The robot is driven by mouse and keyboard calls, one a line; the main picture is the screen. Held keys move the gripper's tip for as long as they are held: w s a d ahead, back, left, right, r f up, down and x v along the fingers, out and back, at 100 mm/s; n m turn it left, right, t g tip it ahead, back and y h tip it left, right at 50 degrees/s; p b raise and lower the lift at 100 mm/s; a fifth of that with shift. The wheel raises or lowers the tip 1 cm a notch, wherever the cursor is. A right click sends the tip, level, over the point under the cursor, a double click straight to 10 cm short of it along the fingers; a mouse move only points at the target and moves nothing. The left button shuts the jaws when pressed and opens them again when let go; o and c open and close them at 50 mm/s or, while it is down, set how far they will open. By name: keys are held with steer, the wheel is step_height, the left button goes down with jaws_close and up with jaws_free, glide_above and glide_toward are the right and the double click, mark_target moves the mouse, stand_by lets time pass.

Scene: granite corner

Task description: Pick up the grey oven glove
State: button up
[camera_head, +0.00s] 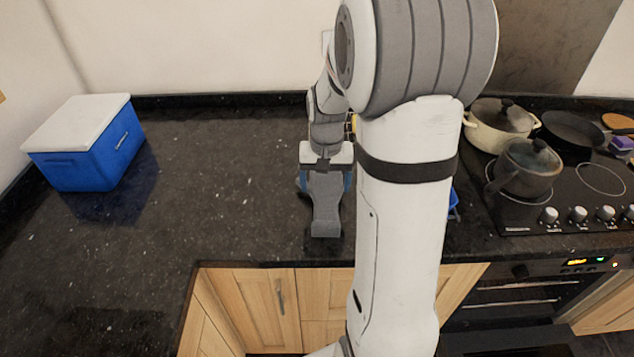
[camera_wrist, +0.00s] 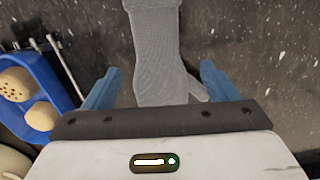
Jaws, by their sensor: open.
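The grey oven glove (camera_head: 325,212) lies on the dark granite counter near its front edge. In the wrist view the glove (camera_wrist: 158,55) runs from the top edge down between the fingers, with its thumb at the right. My gripper (camera_head: 326,182) is over the glove's far end in the head view. In the wrist view my gripper (camera_wrist: 160,90) is open, with one blue finger on each side of the glove. Both fingers look apart from the cloth. The lower end of the glove is hidden behind the gripper body.
A blue tray (camera_wrist: 35,85) with round tan items lies left in the wrist view; my arm mostly hides it in the head view. A blue cool box (camera_head: 90,155) stands at the left. Pots (camera_head: 525,170) are on the hob at right. The counter's middle left is clear.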

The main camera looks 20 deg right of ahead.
mark_target(326, 201)
step_height(326, 201, down, 7)
steer(key=shift+d+f+p, duration=0.1)
steer(key=shift+f+p, duration=0.1)
steer(key=shift+p, duration=0.4)
steer(key=c, duration=1.2)
steer(key=shift+o, duration=0.2)
step_height(326, 201, up, 10)
steer(key=shift+r+b, duration=0.1)
steer(key=shift+b, duration=0.45)
